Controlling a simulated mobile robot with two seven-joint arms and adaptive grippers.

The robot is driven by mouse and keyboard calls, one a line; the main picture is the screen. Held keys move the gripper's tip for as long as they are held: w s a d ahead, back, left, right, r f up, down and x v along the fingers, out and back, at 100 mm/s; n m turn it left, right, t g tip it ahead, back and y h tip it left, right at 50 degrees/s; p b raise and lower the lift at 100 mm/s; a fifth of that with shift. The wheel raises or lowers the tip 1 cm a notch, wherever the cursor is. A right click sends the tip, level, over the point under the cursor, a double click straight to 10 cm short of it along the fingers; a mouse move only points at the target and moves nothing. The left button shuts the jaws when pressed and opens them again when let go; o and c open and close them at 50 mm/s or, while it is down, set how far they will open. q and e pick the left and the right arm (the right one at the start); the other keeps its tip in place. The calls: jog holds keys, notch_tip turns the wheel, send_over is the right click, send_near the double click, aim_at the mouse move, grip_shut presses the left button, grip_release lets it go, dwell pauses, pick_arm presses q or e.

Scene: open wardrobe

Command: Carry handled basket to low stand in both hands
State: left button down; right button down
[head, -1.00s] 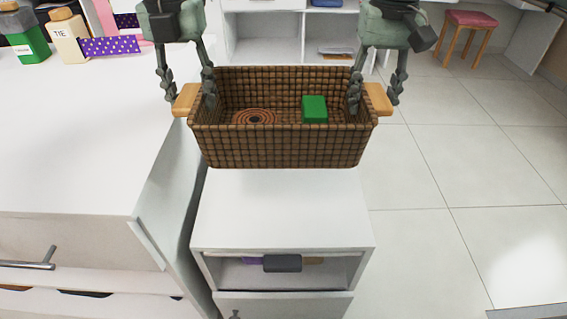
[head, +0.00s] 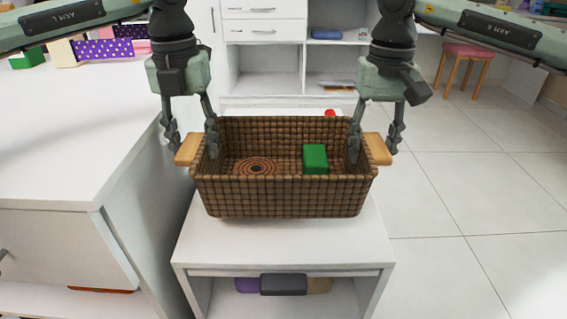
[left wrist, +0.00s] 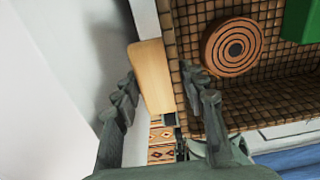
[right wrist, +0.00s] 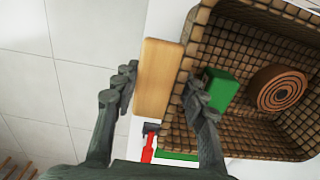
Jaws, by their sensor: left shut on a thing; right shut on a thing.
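The brown woven basket (head: 283,197) has a pale wooden handle at each end and looks level over the low white stand (head: 283,246). I cannot tell whether its base touches the stand. My left gripper (head: 191,147) is shut on the left handle (head: 187,150), one finger outside and one inside the basket wall. My right gripper (head: 374,150) is shut on the right handle (head: 377,149) in the same way. Both handles show between the fingers in the left wrist view (left wrist: 152,80) and right wrist view (right wrist: 157,78). A ringed brown disc (head: 256,166) and a green block (head: 315,159) lie inside.
A white cabinet (head: 60,170) stands close on the left. White open shelving (head: 264,68) is behind the basket. A pink-seated stool (head: 470,50) stands at the back right. The tiled floor (head: 450,200) on the right is clear. A small red thing (head: 330,112) shows behind the basket.

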pick_arm(q)
jog(key=shift+a+f, duration=0.15)
pick_arm(e)
jog(key=shift+d+f, duration=0.1)
jog(key=shift+d, duration=0.05)
